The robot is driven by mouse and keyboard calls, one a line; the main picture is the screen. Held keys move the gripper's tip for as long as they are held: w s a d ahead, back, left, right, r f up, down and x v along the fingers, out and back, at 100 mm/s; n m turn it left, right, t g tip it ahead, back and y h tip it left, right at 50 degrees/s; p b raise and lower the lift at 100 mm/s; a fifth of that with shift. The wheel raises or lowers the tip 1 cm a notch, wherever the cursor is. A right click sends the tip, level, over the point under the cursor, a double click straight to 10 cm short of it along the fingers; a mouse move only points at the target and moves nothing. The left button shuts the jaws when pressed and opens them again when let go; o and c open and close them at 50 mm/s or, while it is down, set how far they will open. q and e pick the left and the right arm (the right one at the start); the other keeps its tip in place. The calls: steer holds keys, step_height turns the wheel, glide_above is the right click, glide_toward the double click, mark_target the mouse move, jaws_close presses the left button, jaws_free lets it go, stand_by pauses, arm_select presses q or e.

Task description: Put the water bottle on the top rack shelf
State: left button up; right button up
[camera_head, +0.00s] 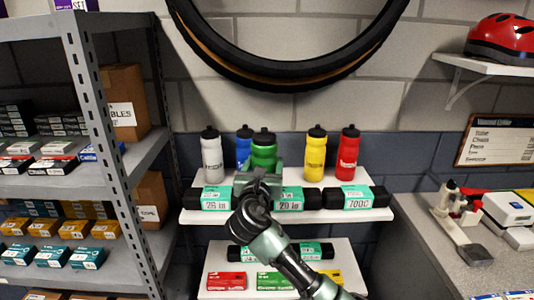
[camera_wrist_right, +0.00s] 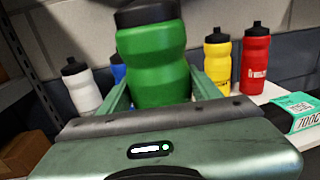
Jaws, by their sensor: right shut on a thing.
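A green water bottle (camera_head: 264,151) with a black cap is in front of the upper white rack shelf (camera_head: 385,211) in the head view. My right gripper (camera_head: 262,172) is shut on it; the right wrist view shows the green bottle (camera_wrist_right: 155,62) upright between the two fingers (camera_wrist_right: 155,90). The gripper hides the bottle's lower part, so I cannot tell whether its base touches the shelf. Grey (camera_head: 212,158), blue (camera_head: 243,146), yellow (camera_head: 315,155) and red (camera_head: 347,155) bottles stand in a row on that shelf. My left gripper is not in view.
Boxed tubes (camera_head: 355,196) line the upper shelf's front edge. A lower shelf (camera_head: 340,252) holds small boxes. A metal rack (camera_head: 100,130) stands left, a grey bench (camera_head: 440,250) right. A tire (camera_head: 285,78) hangs above, and a red helmet (camera_head: 498,38) sits on a wall shelf.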

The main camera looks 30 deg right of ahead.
steer(key=s+a+f+n+t+y, duration=0.2)
steer(key=s+a+f+n+y, duration=0.2)
steer(key=s+a, duration=0.5)
steer(key=s+a+f+n+t+y, duration=0.2)
steer(key=s+a+f+n+y, duration=0.2)
steer(key=s+a, duration=0.6)
step_height(320, 180, down, 2)
steer(key=y, duration=0.3)
steer(key=shift+s+y, duration=0.15)
steer(key=shift+y, duration=0.15)
steer(key=shift+f, duration=0.1)
